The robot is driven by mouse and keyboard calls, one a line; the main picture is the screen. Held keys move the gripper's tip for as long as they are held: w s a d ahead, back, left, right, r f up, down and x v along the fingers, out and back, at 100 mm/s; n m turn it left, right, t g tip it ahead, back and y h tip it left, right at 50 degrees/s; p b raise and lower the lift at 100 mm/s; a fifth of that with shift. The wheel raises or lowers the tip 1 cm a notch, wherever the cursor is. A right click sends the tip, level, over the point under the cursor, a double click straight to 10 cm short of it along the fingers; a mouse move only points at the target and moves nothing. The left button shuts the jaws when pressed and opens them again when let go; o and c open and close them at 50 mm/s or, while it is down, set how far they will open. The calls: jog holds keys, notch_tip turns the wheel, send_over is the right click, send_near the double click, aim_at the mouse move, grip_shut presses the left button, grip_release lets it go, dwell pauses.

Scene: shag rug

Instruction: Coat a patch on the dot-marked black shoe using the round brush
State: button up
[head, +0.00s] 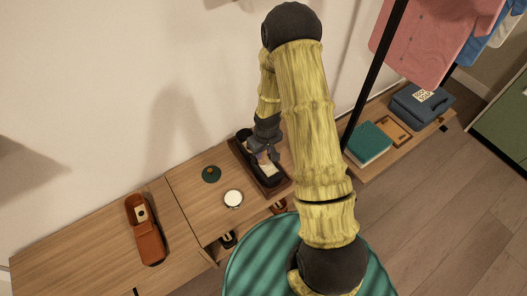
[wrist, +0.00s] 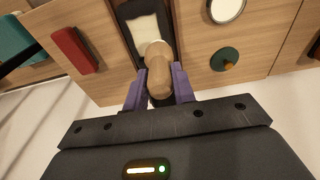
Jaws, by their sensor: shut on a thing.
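My gripper (wrist: 158,88) is shut on the round brush (wrist: 158,78), a wooden piece with a rounded handle, held between the purple fingers. No dot mark on this shoe is clear.
A round white-topped tin (head: 233,198) and a dark green disc (head: 211,174) lie left of the black shoe. A brown shoe (head: 150,243) with a cream patch is farther left. A red block (wrist: 75,48) and teal book (head: 368,144) are on the other side.

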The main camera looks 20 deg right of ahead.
jog(key=shift+r+p, duration=1.1)
jog(key=shift+r, duration=0.55)
